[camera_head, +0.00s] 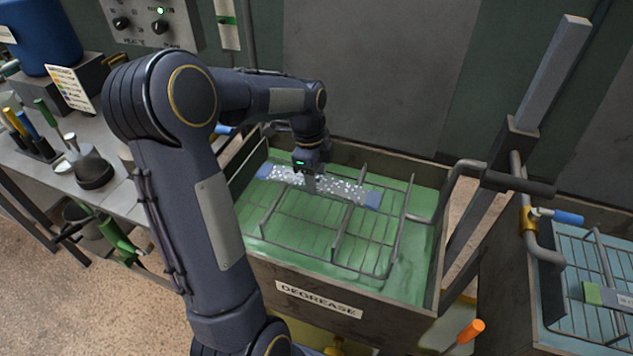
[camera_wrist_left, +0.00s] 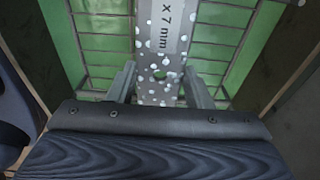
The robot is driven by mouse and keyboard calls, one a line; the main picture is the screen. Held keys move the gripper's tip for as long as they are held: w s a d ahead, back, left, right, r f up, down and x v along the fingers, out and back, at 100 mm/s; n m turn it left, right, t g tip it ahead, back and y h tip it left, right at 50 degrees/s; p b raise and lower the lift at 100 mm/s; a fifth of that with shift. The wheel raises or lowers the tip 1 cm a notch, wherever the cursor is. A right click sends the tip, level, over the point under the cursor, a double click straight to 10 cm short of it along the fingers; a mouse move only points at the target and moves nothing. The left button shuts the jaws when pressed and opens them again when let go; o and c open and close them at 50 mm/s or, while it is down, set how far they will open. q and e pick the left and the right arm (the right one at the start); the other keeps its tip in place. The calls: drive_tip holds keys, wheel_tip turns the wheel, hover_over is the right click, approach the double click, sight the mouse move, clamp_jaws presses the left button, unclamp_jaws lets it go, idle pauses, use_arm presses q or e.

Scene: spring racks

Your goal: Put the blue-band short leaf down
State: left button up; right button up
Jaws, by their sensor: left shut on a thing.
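The blue-band short leaf (camera_head: 343,188) is a flat grey strip with white speckles and a blue band at each end. It lies level over the wire rack (camera_head: 318,237) in the green degrease tank (camera_head: 305,299), toward the back. My left gripper (camera_head: 310,179) points down and is shut on the leaf near its middle. In the left wrist view the leaf (camera_wrist_left: 150,62) runs between the two fingers (camera_wrist_left: 160,84), with a label reading "x 7 mm". I cannot tell whether the leaf touches the rack. My right gripper is not in view.
The rack's tall handle (camera_head: 460,172) rises at the tank's right side. A second tank with blue liquid (camera_head: 573,290) and a rack stands at far right. A bench with tools (camera_head: 110,203) is at left. The front of the rack is bare.

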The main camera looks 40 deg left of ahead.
use_arm(q)
drive_tip(key=shift+d+f, duration=0.1)
drive_tip(key=shift+f, duration=1)
drive_tip(key=shift+f+b, duration=0.3)
drive_tip(key=shift+f, duration=0.15)
drive_tip(key=shift+f, duration=0.1)
drive_tip(key=o, duration=1.3)
